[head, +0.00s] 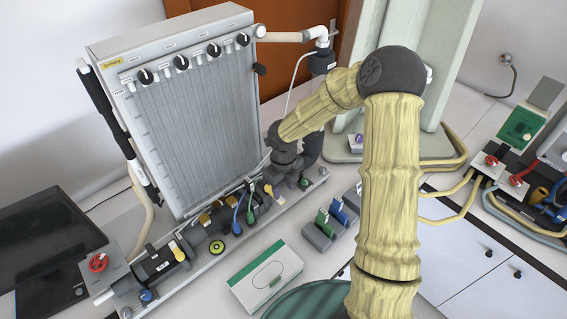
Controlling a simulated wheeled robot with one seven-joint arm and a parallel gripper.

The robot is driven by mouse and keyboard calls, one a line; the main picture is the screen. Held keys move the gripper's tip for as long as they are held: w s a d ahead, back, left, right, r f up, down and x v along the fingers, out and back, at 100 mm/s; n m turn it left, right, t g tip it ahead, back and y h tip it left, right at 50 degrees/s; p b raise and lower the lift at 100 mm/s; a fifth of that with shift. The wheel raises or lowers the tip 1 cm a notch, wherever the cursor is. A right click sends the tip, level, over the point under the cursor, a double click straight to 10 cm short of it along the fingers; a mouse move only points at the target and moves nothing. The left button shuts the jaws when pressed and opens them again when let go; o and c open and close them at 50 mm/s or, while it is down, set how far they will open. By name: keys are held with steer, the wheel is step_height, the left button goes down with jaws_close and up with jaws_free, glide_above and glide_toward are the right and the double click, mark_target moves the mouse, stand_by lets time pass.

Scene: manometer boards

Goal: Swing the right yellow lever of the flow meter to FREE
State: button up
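The flow meter (210,222) is a dark horizontal body on a grey base rail in front of the tall manometer board. A yellow-tipped lever (268,189) stands at its right part, and another yellow lever (178,250) stands at its left end. Lettering by the levers is too small to read. My gripper (284,160) hangs from my wrist just above and slightly right of the right yellow lever. Its fingers are dark against the dark fittings, so their opening and any contact with the lever cannot be made out.
The manometer board (195,110) rises behind, with black knobs along its top. Blue and green levers (239,214) stand left of the right yellow lever. A dark vertical pipe (313,146) is close right of my gripper. A white-green box (265,277) lies in front.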

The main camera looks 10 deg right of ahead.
step_height(320, 180, up, 12)
steer(key=shift+b, duration=0.35)
stand_by(0.4)
steer(key=s+d+f+n+t+b, duration=0.1)
steer(key=s+d+f+n+b, duration=0.1)
steer(key=s+n, duration=0.6)
steer(key=s+d+f+n+t+b, duration=0.1)
steer(key=s+d+f+n+b, duration=0.2)
steer(key=n, duration=1.8)
steer(key=s+f+b, duration=0.1)
steer(key=s+b, duration=0.1)
steer(key=s, duration=0.2)
steer(key=shift+s+d+f+t, duration=0.3)
steer(key=shift+s+f, duration=0.05)
steer(key=shift+s, duration=0.05)
